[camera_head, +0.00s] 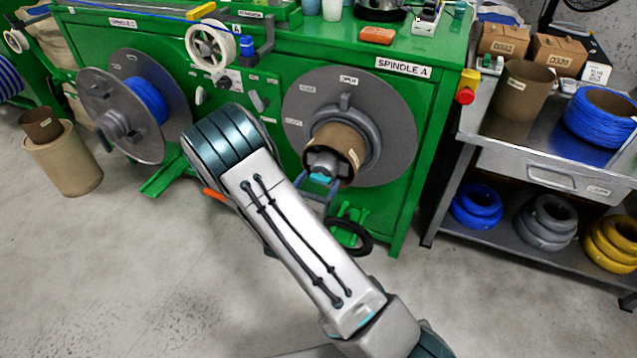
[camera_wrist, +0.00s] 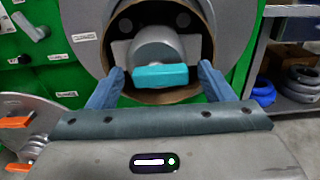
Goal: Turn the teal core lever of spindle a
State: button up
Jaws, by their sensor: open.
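Spindle A (camera_head: 392,122) is a large grey disc on the front of the green machine, under the label "SPINDLE A". A brown cardboard core (camera_head: 350,143) sits around its hub. The teal core lever (camera_head: 320,179) is at the hub's front end, and it shows in the wrist view (camera_wrist: 160,76) lying about level. My gripper (camera_wrist: 160,80) is open, with one blue finger on each side of the lever and a gap to both. In the head view my arm partly hides the gripper. I cannot tell whether the fingertips reach the lever's depth.
Spindle C (camera_head: 95,100) with blue cable stands at the left. A red button (camera_head: 465,95) is on the machine's right corner. A steel cart (camera_head: 525,165) with cable coils stands at the right. Cardboard cores (camera_head: 62,160) stand on the floor at the left. The front floor is clear.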

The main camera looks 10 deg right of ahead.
jog(key=shift+w+d, duration=0.1)
jog(key=c, duration=1)
jog(key=shift+n+p, duration=0.3)
jog(key=shift+p, duration=0.05)
jog(key=n+p, duration=0.2)
jog(key=shift+r+n, duration=0.25)
jog(key=shift+n, duration=0.05)
jog(key=n+p, duration=0.4)
jog(key=n, duration=0.1)
jog(key=shift+p, duration=0.35)
jog(key=n+p, duration=0.2)
jog(key=n, duration=0.1)
jog(key=n+p, duration=0.1)
jog(key=n, duration=0.1)
jog(key=shift+w+a, duration=0.1)
jog(key=shift+a, duration=0.15)
jog(key=n+p, duration=0.2)
jog(key=n, duration=0.2)
jog(key=shift+a+f+n, duration=0.1)
jog(key=shift+n, duration=0.2)
